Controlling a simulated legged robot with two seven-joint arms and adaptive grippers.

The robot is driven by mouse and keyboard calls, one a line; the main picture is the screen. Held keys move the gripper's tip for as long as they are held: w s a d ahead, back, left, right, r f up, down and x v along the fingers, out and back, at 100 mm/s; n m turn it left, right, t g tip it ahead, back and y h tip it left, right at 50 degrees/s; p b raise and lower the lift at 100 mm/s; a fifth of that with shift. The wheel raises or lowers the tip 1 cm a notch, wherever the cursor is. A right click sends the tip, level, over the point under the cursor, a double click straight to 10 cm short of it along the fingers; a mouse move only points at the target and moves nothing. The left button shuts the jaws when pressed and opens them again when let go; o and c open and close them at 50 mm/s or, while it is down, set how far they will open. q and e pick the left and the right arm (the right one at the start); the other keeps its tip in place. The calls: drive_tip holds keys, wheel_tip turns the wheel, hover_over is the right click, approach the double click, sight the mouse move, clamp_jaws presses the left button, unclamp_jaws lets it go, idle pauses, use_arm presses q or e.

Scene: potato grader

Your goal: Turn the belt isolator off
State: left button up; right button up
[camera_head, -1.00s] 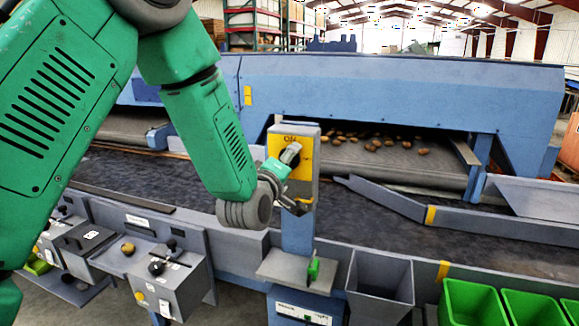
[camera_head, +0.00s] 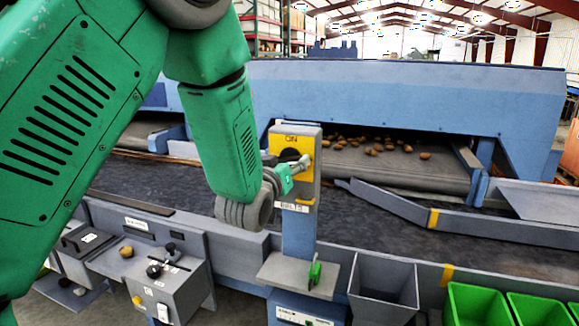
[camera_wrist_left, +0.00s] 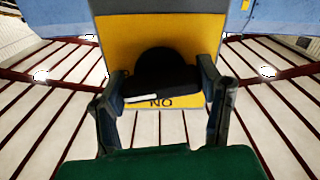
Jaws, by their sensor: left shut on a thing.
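A white mark shows on the knob's edge near the lettering, which appears upside down there. My right gripper is not in view.
A small green item (camera_head: 314,274) stands on the grey shelf (camera_head: 285,272) below the isolator. Potatoes (camera_head: 376,148) lie on the conveyor behind. Control boxes (camera_head: 165,290) stand at the lower left, a grey hopper (camera_head: 384,290) and green crates (camera_head: 476,303) at the lower right.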

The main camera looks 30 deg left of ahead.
use_arm(q)
drive_tip(key=shift+r+m, duration=0.3)
drive_tip(key=shift+m, duration=0.8)
drive_tip(key=shift+w, duration=0.1)
drive_tip(key=o, duration=1.2)
drive_tip(key=shift+c, duration=0.2)
drive_tip(key=shift+f, duration=0.1)
drive_tip(key=shift+s+f, duration=0.1)
drive_tip(key=shift+s, duration=0.35)
drive_tip(key=v, duration=0.6)
drive_tip(key=shift+s+d, duration=0.2)
